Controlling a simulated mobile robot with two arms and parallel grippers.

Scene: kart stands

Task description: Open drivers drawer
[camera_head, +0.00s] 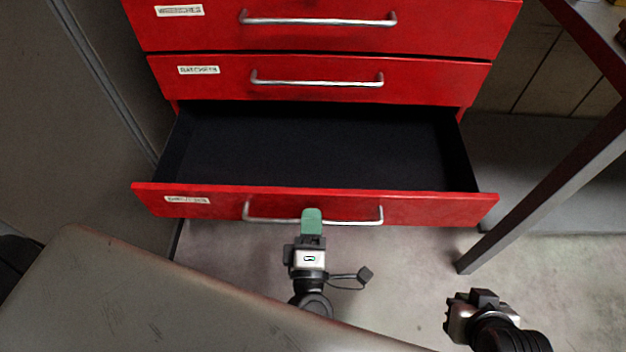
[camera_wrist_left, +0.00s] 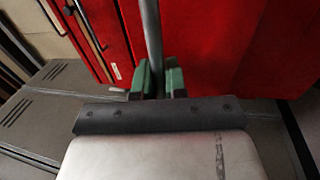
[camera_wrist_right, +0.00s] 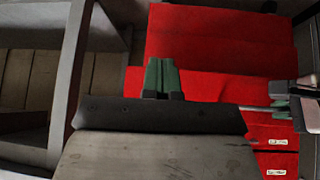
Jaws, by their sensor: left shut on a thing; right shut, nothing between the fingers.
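The lowest visible drawer (camera_head: 440,209) of the red cabinet is pulled out, with an empty black inside. Its label (camera_head: 187,200) is too blurred to read surely. Its silver bar handle (camera_head: 350,222) is on the front. My left gripper (camera_head: 312,222) is shut on the handle near its middle. In the left wrist view, the green fingers of my left gripper (camera_wrist_left: 158,80) sit on both sides of the handle bar (camera_wrist_left: 152,35). My right gripper (camera_head: 462,308) is low at the right, apart from the drawer. In the right wrist view its green fingers (camera_wrist_right: 162,78) are together and empty.
Above are two shut red drawers, one labelled ratchets (camera_head: 320,95) and one higher (camera_head: 320,35). A table leg (camera_head: 545,185) stands at the right, and a grey panel (camera_head: 90,80) at the left. The floor (camera_head: 400,265) before the drawer is clear.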

